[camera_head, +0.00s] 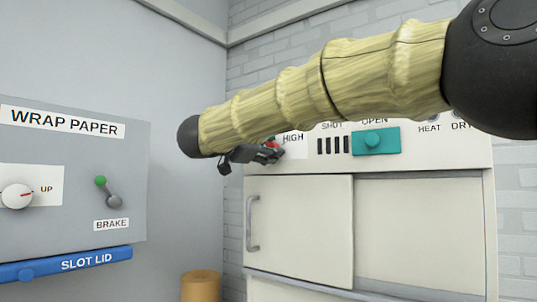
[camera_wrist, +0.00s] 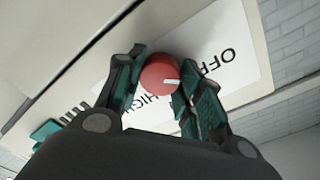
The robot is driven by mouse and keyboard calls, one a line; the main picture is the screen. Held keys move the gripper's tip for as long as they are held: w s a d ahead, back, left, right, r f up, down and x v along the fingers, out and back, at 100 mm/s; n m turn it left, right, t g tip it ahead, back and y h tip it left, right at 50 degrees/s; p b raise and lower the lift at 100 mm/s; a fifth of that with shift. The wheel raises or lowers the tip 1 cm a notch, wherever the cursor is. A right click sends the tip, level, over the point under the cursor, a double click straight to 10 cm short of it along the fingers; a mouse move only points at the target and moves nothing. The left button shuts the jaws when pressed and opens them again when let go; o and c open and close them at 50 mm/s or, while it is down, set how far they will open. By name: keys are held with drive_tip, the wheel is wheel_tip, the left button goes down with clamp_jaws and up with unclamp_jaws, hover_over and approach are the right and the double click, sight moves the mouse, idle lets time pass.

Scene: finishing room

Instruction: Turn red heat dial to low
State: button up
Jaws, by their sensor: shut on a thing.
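The red heat dial (camera_wrist: 158,72) sits on a white label plate (camera_wrist: 230,45) in the wrist view. My gripper (camera_wrist: 162,66) has its two teal-padded fingers on either side of the dial, shut on it. The dial's white mark points right in the wrist view, towards one finger. OFF shows at the upper right of the plate and HIGH, partly covered, below the dial. No LOW marking can be read; part of the plate is behind the fingers. In the head view my gripper (camera_head: 258,153) is at the panel, with only a bit of the red dial (camera_head: 271,143) visible.
A teal OPEN control (camera_head: 375,141) and dark slots (camera_head: 332,145) are right of the dial. A cabinet door with a handle (camera_head: 252,223) is below. At left is the wrap paper panel (camera_head: 75,165) with a white knob, brake lever and blue slot lid (camera_head: 65,264).

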drive_tip(key=m+b, duration=1)
drive_tip(key=b, duration=0.2)
drive_tip(key=shift+f, duration=0.15)
drive_tip(key=shift+m, duration=0.3)
drive_tip(key=o, duration=1)
drive_tip(key=v, duration=1.2)
drive_tip(key=shift+r, duration=0.25)
